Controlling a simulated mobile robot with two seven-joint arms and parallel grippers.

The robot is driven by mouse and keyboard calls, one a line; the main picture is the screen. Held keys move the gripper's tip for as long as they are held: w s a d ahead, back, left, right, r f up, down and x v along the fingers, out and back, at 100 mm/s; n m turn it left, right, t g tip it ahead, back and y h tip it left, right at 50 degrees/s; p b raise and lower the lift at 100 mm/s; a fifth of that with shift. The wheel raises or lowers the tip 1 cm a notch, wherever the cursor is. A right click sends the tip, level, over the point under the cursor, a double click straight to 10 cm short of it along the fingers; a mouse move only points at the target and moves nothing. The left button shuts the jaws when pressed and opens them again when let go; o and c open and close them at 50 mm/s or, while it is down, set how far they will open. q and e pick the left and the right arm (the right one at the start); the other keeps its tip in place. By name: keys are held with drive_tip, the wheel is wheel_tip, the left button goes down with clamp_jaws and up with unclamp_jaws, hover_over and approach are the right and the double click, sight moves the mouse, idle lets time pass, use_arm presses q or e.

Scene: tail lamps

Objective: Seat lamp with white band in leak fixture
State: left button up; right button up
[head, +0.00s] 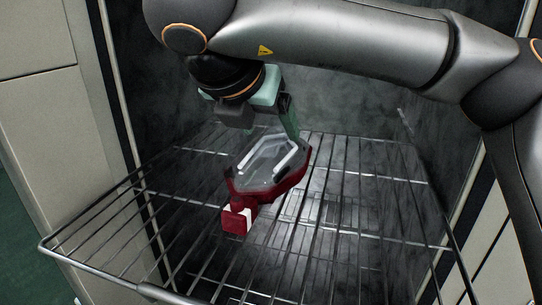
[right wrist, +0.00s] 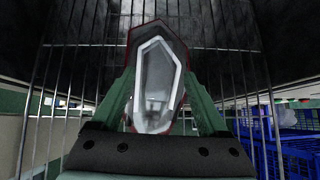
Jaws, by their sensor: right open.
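A tail lamp (head: 268,172) with a red body and a clear lens lies on a wire rack. Its narrow end, with a red block and a white band (head: 247,213), points toward the front left. In the right wrist view the lamp (right wrist: 157,75) shows its clear face, between the fingers. My right gripper (head: 264,125) is at the lamp's far end, open, with one finger on each side. Whether the fingers touch the lamp cannot be told. My left gripper is not in view. No leak fixture can be made out.
The wire rack (head: 120,236) sticks out of a dark chamber with walls close at the back (head: 345,115) and both sides. Rack space is free right of the lamp. Blue crates (right wrist: 292,125) show at the right in the right wrist view.

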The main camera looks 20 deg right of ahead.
drive_tip(key=shift+x, duration=1)
clamp_jaws()
idle(0.7)
